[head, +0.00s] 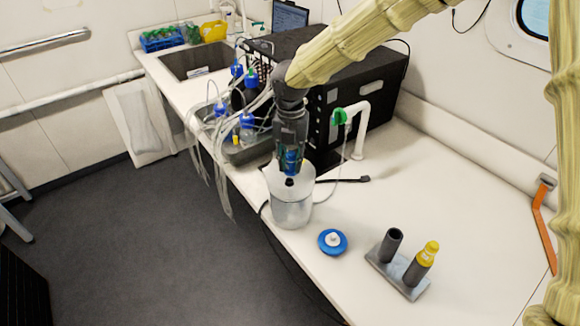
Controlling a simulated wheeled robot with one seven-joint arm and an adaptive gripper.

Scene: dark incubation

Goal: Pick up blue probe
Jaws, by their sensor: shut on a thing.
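In the head view, my gripper (291,150) points down over the counter and is shut on the blue probe (291,162). The probe has a blue body with a dark lower end, and its upper part is hidden between the fingers. It is over a clear beaker (292,211); its lower end appears at or just inside the rim, and I cannot tell how deep. A grey two-tube holder (404,283) stands at the right front. Its left tube (390,245) is open and empty at the top; its right tube holds a yellow probe (427,254).
A blue round lid (333,242) lies beside the beaker. A large black box (375,85) stands behind my arm, with a white stand with a green clip (341,117) in front. Bottles with tubing (247,128) crowd the left. A black cable lies near the beaker.

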